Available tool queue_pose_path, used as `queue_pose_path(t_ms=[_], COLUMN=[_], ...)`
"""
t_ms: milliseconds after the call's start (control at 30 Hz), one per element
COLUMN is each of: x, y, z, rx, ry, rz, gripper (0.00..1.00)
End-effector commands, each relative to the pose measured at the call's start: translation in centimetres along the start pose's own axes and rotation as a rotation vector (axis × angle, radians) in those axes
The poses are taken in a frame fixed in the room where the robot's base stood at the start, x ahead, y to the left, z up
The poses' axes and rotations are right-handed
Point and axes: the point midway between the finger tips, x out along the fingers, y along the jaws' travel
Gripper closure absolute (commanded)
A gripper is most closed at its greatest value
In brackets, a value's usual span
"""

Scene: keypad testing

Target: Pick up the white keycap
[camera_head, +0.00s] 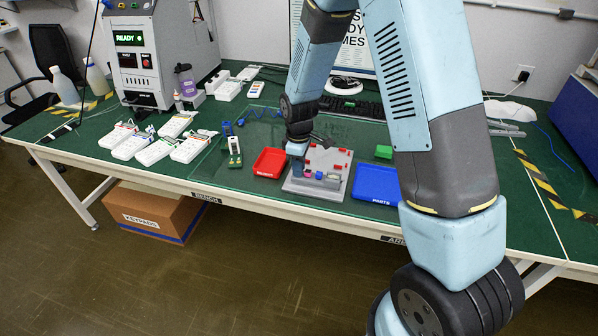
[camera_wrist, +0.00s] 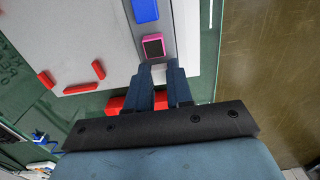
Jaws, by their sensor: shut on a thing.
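In the wrist view, my gripper (camera_wrist: 160,74) is shut on a small whitish keycap (camera_wrist: 158,73), of which only a little shows between the fingertips. The fingers are over the end of a grey strip on the pale test board (camera_wrist: 90,30). I cannot tell whether the keycap still touches the strip. A pink keycap with a dark top (camera_wrist: 153,46) is just beyond the fingertips, and a blue keycap (camera_wrist: 145,10) is farther along the strip. In the head view, my gripper (camera_head: 299,166) is at the left front part of the board (camera_head: 296,186).
A red tray (camera_head: 269,163) is left of the board and a blue tray (camera_head: 377,184) is right of it. A green block (camera_head: 383,152) lies behind the blue tray. Several red pieces stand on the board. White keypads (camera_head: 153,151) lie at the left of the table.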

Motion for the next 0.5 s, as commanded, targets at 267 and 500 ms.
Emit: queue_pose_path(t_ms=[267, 500], x=[0.0, -1.4], y=[0.0, 0.1], z=[0.0, 0.0], rx=[0.0, 0.0], ry=[0.0, 0.001], rz=[0.0, 0.001], gripper=[1.0, 1.0])
